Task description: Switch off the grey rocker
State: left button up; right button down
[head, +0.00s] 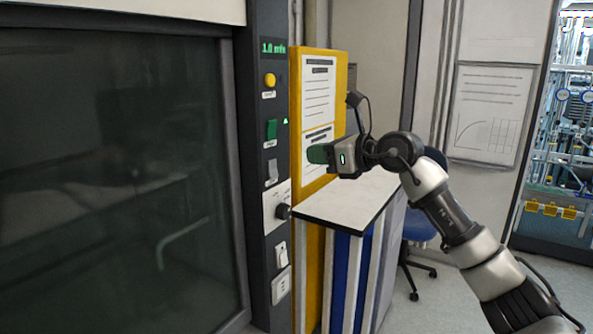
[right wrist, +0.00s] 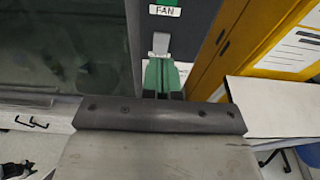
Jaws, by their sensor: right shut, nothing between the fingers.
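The grey rocker (head: 272,172) sits on the dark control column (head: 259,219) beside the fume hood, below a green rocker (head: 271,130). In the right wrist view the grey rocker (right wrist: 161,43) shows under the FAN label, straight beyond my fingertips. Its on or off position is too small to tell. My right gripper (head: 319,153) has green fingertips, is shut and empty, and points left at the column. In the right wrist view the fingertips (right wrist: 163,76) appear just below the rocker; contact cannot be told. My left gripper is not in view.
A yellow button (head: 270,80) and a green display (head: 273,47) are higher on the column; a black knob (head: 283,211) and sockets (head: 280,285) are lower. A yellow cabinet (head: 314,225) and a white-topped bench (head: 345,205) stand close at right. The hood glass (head: 110,180) is left.

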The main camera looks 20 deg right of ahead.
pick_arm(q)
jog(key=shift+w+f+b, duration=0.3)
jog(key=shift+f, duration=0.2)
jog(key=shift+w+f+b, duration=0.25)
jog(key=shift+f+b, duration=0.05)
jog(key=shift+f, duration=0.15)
pick_arm(e)
jog(key=s+d, duration=0.1)
jog(key=s+d+r, duration=0.1)
jog(key=shift+d+r, duration=0.2)
jog(key=shift+d, duration=0.15)
jog(key=shift+f, duration=0.15)
